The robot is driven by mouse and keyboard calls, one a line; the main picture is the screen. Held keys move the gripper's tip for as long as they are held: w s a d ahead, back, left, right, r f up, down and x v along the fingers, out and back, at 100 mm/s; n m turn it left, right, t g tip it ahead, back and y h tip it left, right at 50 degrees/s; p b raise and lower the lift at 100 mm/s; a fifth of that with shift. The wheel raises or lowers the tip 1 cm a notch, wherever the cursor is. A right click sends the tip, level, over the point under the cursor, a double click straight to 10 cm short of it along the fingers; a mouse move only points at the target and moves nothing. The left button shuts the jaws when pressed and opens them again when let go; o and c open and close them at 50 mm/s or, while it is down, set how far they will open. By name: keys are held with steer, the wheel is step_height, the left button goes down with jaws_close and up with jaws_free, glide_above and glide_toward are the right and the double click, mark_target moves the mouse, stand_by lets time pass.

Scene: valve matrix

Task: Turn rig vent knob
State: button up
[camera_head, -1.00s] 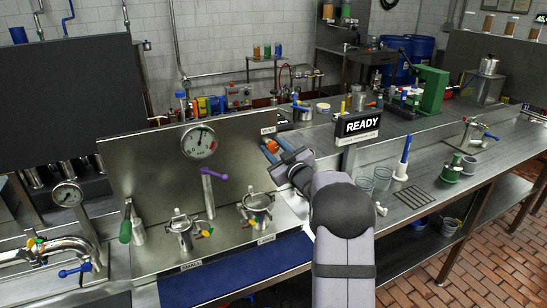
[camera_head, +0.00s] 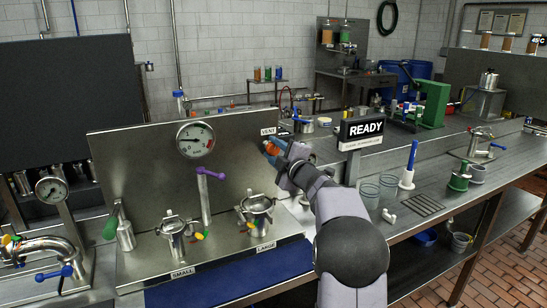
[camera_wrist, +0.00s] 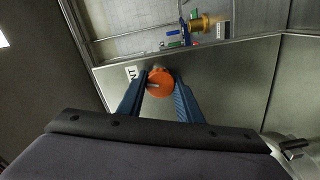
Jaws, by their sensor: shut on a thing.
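The vent knob is a round orange knob (camera_wrist: 160,82) on the upright steel panel (camera_head: 130,160), beside a small VENT label (camera_head: 268,131). In the wrist view a pale bar marks its face. In the head view the orange knob (camera_head: 271,149) shows only partly behind my gripper. My gripper (camera_wrist: 160,88) has its two blue fingers shut on the knob, one on each side. The finger tips reach the panel area at its upper right.
A pressure gauge (camera_head: 195,140) and a purple-handled lever (camera_head: 211,173) are left of the knob. Two steel clamped ports, small (camera_head: 174,238) and large (camera_head: 257,212), stand below. A READY sign (camera_head: 365,130) stands right of my arm.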

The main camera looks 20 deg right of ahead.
steer(key=shift+n+b, duration=0.3)
steer(key=shift+n, duration=0.3)
steer(key=o, duration=1)
steer(key=shift+o, duration=0.2)
steer(key=shift+s, duration=0.1)
steer(key=s+b, duration=0.1)
steer(key=s, duration=0.6)
steer(key=shift+b, duration=0.3)
steer(key=shift+s, duration=0.1)
